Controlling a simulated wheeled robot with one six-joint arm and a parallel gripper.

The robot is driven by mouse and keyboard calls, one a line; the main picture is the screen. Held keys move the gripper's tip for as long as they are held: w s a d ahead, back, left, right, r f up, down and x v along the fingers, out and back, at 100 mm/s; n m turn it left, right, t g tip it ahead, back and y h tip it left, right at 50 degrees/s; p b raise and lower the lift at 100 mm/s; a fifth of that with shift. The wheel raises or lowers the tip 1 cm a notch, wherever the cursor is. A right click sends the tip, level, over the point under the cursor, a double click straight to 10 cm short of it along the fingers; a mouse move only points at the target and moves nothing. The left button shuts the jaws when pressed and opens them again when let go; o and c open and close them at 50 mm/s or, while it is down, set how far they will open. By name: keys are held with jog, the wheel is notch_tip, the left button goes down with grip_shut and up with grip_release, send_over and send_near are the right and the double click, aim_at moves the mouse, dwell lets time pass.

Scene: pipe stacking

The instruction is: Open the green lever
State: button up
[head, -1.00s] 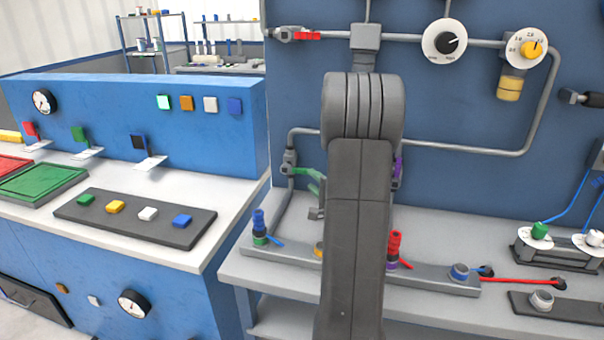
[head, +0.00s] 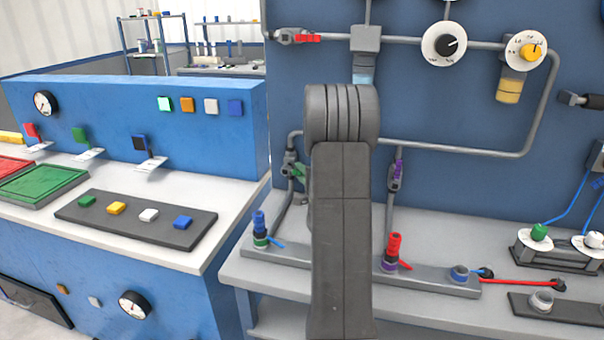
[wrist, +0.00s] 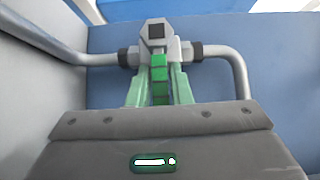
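The green lever (wrist: 159,72) sits on a grey valve (wrist: 156,40) in a pipe, in the middle of the wrist view. My gripper (wrist: 160,88) has one finger on each side of the lever. The fingers stand apart, with the lever between them; I cannot tell whether either touches it. In the head view, part of the green lever (head: 299,170) shows at the valve on the left vertical pipe, just left of my arm. My arm hides the rest of the lever and my gripper there.
A purple-handled valve (head: 396,176) is on the pipe right of my arm. Blue (head: 258,224) and red (head: 394,246) fittings stand on the bench rail below. A red-handled valve (head: 305,38) is on the upper pipe. A blue console (head: 190,120) stands left.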

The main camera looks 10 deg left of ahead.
grip_shut()
